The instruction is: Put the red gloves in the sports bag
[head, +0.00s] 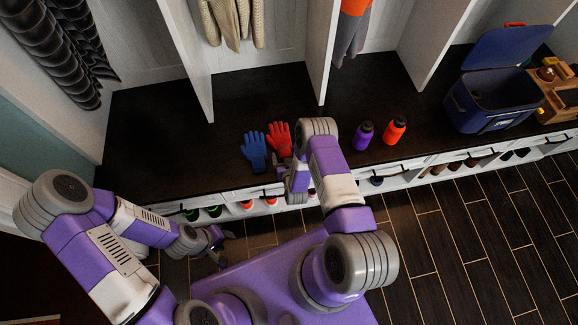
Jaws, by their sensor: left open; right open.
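A red glove (279,138) lies on the dark bench top, beside a blue glove (254,151) to its left. Its lower end is close to my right gripper (282,171), which is partly hidden by my own arm. My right gripper is open, at the bench's front edge just below the red glove; I cannot tell whether it touches the glove. My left gripper (219,242) is open and empty, low in front of the bench over the floor. I cannot make out a sports bag in this view.
A blue box with a raised lid (490,100) stands on the bench at right, next to a wooden caddy (555,95). White dividers (318,50) rise behind. The left bench top is clear.

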